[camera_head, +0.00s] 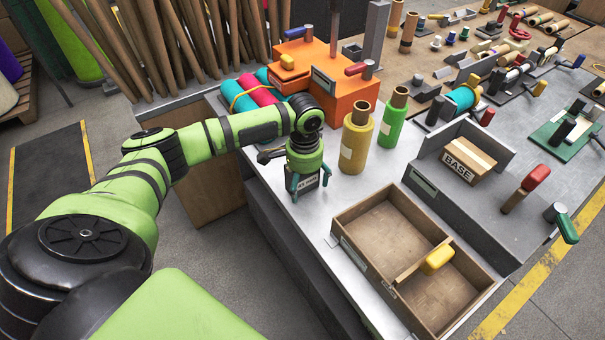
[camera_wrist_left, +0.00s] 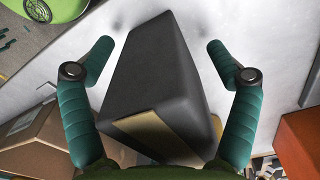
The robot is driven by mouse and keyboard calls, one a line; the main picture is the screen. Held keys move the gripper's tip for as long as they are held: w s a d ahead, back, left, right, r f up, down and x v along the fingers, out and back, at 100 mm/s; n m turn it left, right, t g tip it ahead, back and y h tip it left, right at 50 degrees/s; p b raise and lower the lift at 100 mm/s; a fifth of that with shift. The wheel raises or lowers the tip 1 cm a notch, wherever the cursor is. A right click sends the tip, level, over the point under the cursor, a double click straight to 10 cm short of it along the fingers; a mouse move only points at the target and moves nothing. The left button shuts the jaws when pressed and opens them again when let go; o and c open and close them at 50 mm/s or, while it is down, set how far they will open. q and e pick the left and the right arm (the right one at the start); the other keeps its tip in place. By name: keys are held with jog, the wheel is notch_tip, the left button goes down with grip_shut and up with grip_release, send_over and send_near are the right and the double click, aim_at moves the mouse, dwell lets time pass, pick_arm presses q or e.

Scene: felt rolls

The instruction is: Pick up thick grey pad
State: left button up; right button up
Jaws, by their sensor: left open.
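The thick grey pad (camera_wrist_left: 155,75) is a dark grey block with rounded edges and a tan face at its near end in the left wrist view. It sits on the pale grey bench top. My left gripper (camera_wrist_left: 160,45) is open, with one teal finger on each side of the pad and visible gaps to both sides. In the head view my left gripper (camera_head: 310,184) points down over the bench near its left edge. The pad shows there only as a small dark labelled piece between the fingers, mostly hidden. My right gripper is not in view.
A wooden tray (camera_head: 345,216) with a yellow-handled divider lies in front. Bare bench lies between.

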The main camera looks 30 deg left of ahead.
pick_arm(q)
jog(key=c, duration=1.2)
jog(key=shift+c, duration=0.4)
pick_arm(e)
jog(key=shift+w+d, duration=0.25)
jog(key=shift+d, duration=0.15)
pick_arm(q)
jog(key=shift+r, duration=0.15)
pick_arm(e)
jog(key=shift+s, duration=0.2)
